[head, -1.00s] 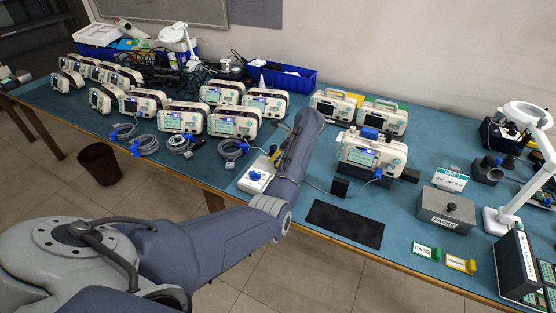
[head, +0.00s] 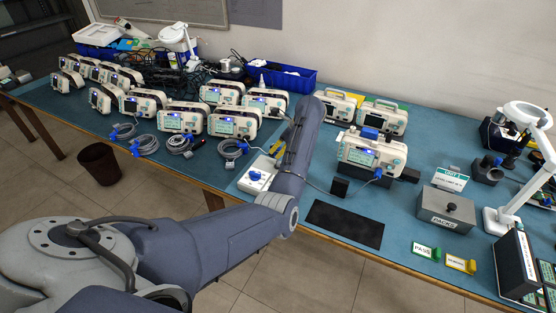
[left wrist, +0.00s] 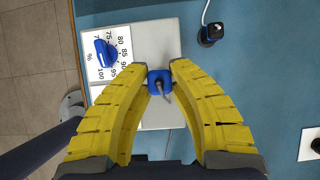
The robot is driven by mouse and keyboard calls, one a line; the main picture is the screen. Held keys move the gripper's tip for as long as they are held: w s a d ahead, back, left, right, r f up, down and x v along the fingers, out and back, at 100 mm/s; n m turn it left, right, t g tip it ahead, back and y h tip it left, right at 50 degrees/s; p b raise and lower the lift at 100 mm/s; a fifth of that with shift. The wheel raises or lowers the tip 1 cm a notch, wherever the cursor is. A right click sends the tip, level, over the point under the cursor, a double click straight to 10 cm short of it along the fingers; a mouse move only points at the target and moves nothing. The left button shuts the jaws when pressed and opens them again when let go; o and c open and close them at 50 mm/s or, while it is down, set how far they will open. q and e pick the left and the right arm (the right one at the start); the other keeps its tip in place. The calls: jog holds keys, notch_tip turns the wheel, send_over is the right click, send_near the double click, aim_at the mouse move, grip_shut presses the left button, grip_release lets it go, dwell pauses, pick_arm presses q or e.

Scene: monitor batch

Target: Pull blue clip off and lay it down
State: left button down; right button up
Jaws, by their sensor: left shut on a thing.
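In the left wrist view the blue clip (left wrist: 159,82) sits between the tips of my left gripper's yellow fingers (left wrist: 160,68), which are shut on it. A grey cable runs from the clip towards the camera. The clip overlaps the white box (left wrist: 155,38); I cannot tell whether it touches the box. The box has a blue knob (left wrist: 105,53) on a percent dial. In the head view the white box (head: 247,186) lies near the table's front edge, and my left arm hides the clip and most of my gripper (head: 277,148). My right gripper is not in view.
A monitor (head: 350,152) with a blue plug stands right of my arm. A black mat (head: 345,224), a black block (head: 339,188) and a grey box (head: 435,208) lie nearby. Several monitors and coiled cables (head: 180,143) fill the left. Some blue tabletop is bare between them.

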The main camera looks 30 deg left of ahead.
pick_arm(q)
jog(key=shift+r, duration=0.95)
jog(key=shift+d+r, duration=0.1)
jog(key=s+d+h, duration=0.1)
jog(key=h, duration=0.1)
jog(key=s+r+n+t+h, duration=0.1)
jog(key=h, duration=0.1)
jog(key=shift+d, duration=0.4)
jog(key=shift+s+d+r+n+t+h, duration=1.55)
jog(key=shift+s+d+n+t+h, duration=1.5)
jog(key=shift+h, duration=2.85)
jog(key=shift+m, duration=0.55)
jog(key=s+d+f, duration=0.2)
jog(key=d+f, duration=0.1)
jog(key=s+d+f, duration=0.3)
jog(key=d, duration=0.1)
jog(key=s+d+f, duration=0.2)
jog(key=d+f, duration=0.2)
jog(key=shift+s+f, duration=0.1)
jog(key=shift+s, duration=0.15)
notch_tip(320, 180, down, 2)
jog(key=shift+a+t, duration=0.15)
jog(key=shift+t, duration=0.1)
jog(key=shift+w+f, duration=0.1)
jog(key=shift+f, duration=0.8)
